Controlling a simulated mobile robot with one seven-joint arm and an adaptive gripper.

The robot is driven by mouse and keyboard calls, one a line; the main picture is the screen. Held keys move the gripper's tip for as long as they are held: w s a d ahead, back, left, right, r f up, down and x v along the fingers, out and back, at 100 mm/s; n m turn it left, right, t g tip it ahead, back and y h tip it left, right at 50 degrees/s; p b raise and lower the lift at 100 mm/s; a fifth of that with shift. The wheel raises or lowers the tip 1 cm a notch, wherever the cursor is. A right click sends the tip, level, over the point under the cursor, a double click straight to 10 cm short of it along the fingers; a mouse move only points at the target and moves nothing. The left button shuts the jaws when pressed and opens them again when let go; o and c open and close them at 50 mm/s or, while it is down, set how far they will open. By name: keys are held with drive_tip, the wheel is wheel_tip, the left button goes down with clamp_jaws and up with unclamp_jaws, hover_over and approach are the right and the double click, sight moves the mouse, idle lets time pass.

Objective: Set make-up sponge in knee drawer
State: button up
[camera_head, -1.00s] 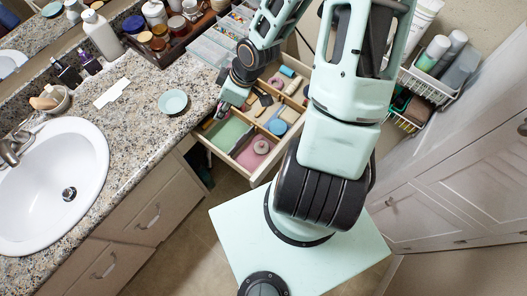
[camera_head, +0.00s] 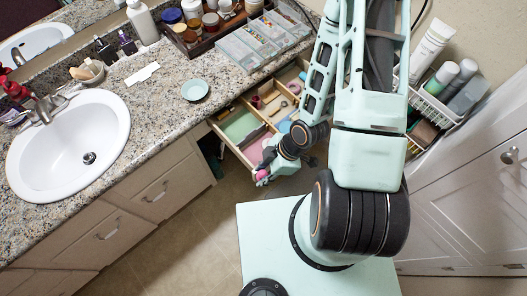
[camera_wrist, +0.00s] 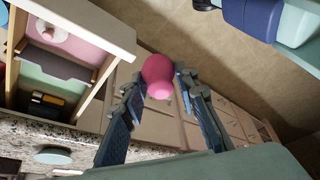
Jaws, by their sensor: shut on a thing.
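A pink make-up sponge (camera_wrist: 158,72) with a rounded end is held between my two fingertips in the wrist view. It shows as a small pink spot in the head view (camera_head: 261,176). My gripper (camera_head: 265,173) is shut on it, at the front edge of the open knee drawer in the head view. The drawer (camera_head: 240,125) is pulled out from under the counter and split into compartments with green, pink and blue floors. In the wrist view the drawer (camera_wrist: 112,32) lies to the left of the sponge, apart from it. My arm hides the drawer's right part.
The drawer's back compartments hold several small items. A pale dish (camera_head: 195,89) and a sink (camera_head: 70,140) are on the granite counter (camera_head: 170,110). A clear organiser (camera_head: 262,42) stands above the drawer. A wire basket (camera_head: 440,105) hangs at the right.

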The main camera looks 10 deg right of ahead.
drive_tip(key=w+f+b, duration=0.1)
drive_tip(key=w+b, duration=0.1)
drive_tip(key=b, duration=0.2)
drive_tip(key=w+f+b, duration=0.1)
drive_tip(key=b, duration=0.3)
drive_tip(key=w+f+b, duration=0.1)
drive_tip(key=w+b, duration=0.1)
drive_tip(key=b, duration=0.2)
drive_tip(key=shift+w+a+f, duration=0.1)
drive_tip(key=shift+w+a, duration=0.2)
drive_tip(key=shift+w+a+f+b, duration=0.1)
drive_tip(key=shift+w+f+b, duration=0.05)
drive_tip(key=shift+w+b, duration=0.85)
drive_tip(key=w+f, duration=0.2)
drive_tip(key=w+f+b, duration=0.1)
drive_tip(key=f, duration=0.1)
drive_tip(key=w+f, duration=0.1)
drive_tip(key=w, duration=0.1)
drive_tip(key=shift+w+a+f+b, duration=0.3)
drive_tip(key=shift+a+f+b, duration=0.05)
drive_tip(key=shift+f, duration=0.05)
drive_tip(key=shift+w+f+b, duration=0.15)
drive_tip(key=shift+f+b, duration=0.05)
drive_tip(key=shift+f, duration=0.75)
drive_tip(key=shift+w+f+b, duration=0.15)
drive_tip(key=shift+f, duration=0.75)
drive_tip(key=shift+f, duration=0.1)
